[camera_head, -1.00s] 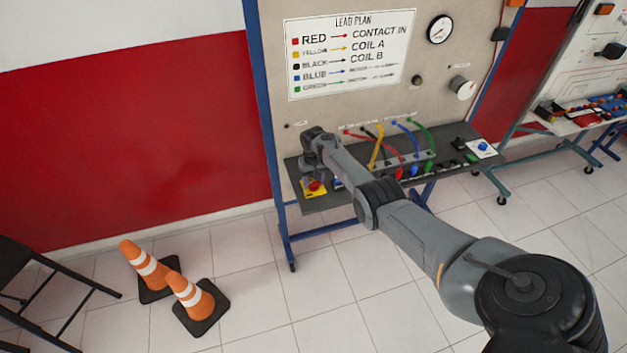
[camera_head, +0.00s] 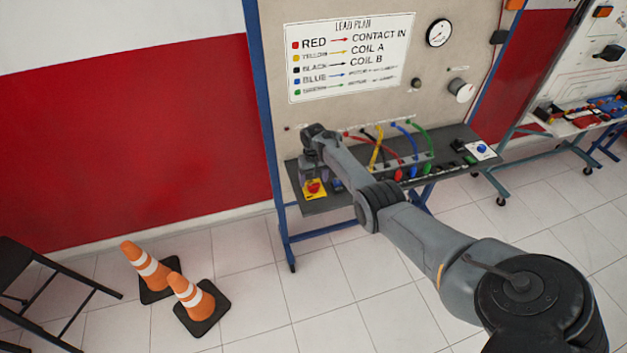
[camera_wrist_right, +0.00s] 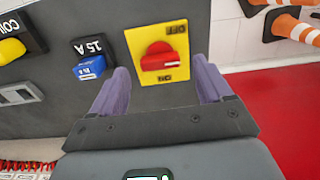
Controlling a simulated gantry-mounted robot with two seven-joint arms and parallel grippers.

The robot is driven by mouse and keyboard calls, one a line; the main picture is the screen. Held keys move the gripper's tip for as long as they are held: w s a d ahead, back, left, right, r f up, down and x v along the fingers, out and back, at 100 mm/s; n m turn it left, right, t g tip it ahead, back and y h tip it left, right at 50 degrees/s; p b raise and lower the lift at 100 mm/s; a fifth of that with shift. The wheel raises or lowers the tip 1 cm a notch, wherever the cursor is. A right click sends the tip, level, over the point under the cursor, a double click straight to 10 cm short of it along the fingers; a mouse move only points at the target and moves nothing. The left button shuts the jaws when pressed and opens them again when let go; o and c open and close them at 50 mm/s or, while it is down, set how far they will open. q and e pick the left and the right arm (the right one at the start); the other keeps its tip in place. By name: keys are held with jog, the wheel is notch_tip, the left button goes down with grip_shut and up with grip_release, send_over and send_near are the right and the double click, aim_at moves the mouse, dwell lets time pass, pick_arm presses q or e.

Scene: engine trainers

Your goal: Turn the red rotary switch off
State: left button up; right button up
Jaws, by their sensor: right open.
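The red rotary switch (camera_head: 313,187) sits on a yellow plate at the left end of the dark bench panel. In the right wrist view its red knob (camera_wrist_right: 158,57) is clear, with OFF printed at the plate's upper edge and ON at its lower edge. Which mark the knob points to I cannot tell for sure. My right gripper (camera_wrist_right: 160,68) is open, its two purple-grey fingers on either side of the plate's lower part, with nothing between them touching the knob. In the head view the gripper (camera_head: 310,172) is small and partly hidden by its wrist.
A blue 15 A switch (camera_wrist_right: 91,67) lies just beside one finger. Colored leads (camera_head: 400,150) arch over the panel farther right. The lead plan board (camera_head: 350,57) stands behind. Two traffic cones (camera_head: 190,295) are on the floor at left.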

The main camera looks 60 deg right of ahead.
aim_at(314, 184)
notch_tip(314, 184, up, 8)
jog(key=p, duration=0.1)
jog(key=shift+r, duration=0.25)
jog(key=shift+f, duration=0.1)
dwell(0.3)
